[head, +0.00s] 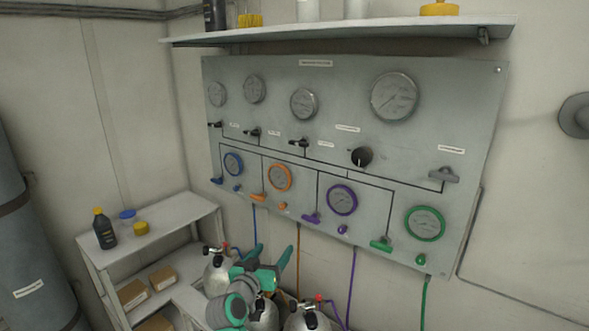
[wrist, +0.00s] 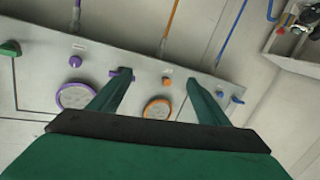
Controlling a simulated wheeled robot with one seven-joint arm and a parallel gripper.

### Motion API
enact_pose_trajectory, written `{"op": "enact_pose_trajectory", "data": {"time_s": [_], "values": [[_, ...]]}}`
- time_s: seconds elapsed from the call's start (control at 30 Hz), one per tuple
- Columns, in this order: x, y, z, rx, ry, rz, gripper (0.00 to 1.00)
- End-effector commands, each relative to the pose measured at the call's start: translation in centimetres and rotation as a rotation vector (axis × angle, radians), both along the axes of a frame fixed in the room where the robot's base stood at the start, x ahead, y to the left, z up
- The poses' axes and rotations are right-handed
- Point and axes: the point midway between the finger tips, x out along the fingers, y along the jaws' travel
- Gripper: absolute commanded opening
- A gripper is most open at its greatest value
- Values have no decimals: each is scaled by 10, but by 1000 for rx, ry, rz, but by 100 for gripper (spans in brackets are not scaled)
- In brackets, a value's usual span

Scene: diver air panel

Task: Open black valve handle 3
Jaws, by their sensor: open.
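In the head view three black valve handles sit in a row on the left of the grey panel (head: 341,88). The third from the left, black valve handle 3 (head: 299,142), lies under a middle gauge (head: 303,103), its lever roughly sideways. The others are the first (head: 215,125) and second (head: 252,133). My green gripper (head: 267,257) is below the panel, well below the handle and apart from it. In the wrist view my open gripper (wrist: 157,82) has nothing between its fingers; the orange gauge (wrist: 157,109) shows beyond them. The black handles are not visible there.
Coloured valve handles and gauges line the lower panel, including a purple handle (head: 311,218) and green handle (head: 381,244). A round black knob (head: 362,156) is right of handle 3. Cylinders (head: 307,318) stand below; a shelf (head: 341,31) overhangs. A rack (head: 150,236) is left.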

Motion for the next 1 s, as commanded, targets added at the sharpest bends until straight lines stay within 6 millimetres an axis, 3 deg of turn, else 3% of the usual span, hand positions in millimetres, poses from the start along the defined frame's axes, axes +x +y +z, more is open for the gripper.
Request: {"op": "enact_pose_trajectory", "data": {"time_s": [0.03, 0.3, 0.5, 0.6, 0.7, 0.87, 1.0], "values": [[11, 2, 31, 6, -21, -23, 70], [38, 3, 174, 49, -108, -170, 70], [36, 0, 258, 89, -161, -260, 70], [33, -1, 282, 105, -177, -288, 70], [31, -3, 295, 113, -185, -305, 70], [38, -9, 299, 115, -187, -312, 70], [55, -23, 299, 115, -186, -312, 70]]}}
